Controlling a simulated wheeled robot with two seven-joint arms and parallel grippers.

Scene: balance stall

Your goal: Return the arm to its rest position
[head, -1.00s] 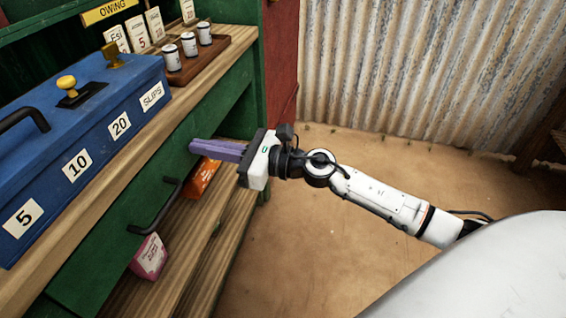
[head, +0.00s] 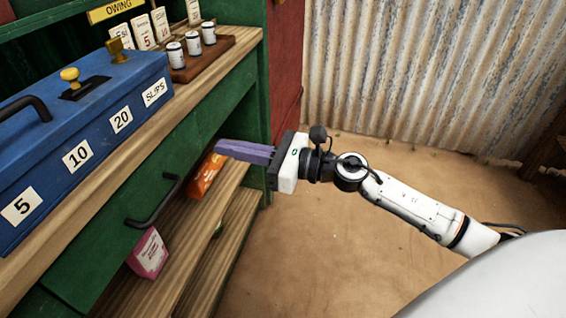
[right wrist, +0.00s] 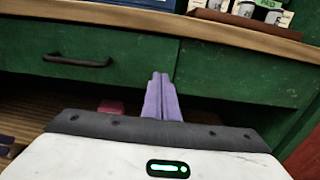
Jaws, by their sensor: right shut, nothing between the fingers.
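My right gripper (head: 217,149) has purple fingers and a white body. It is shut and empty, in the air in front of the green counter's drawer fronts, to the right of the black drawer handle (head: 155,204). In the right wrist view the two purple fingers (right wrist: 161,76) lie together and point toward the green drawer front (right wrist: 230,72). The right arm (head: 410,205) reaches in from the lower right. My left gripper does not show in either view.
A blue box (head: 100,135) with number labels stands on the wooden counter, with a tray (head: 222,44) of small tins behind. An orange packet (head: 205,177) and a pink box (head: 150,252) sit on the shelf below. Dirt floor (head: 300,260) lies clear to the right.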

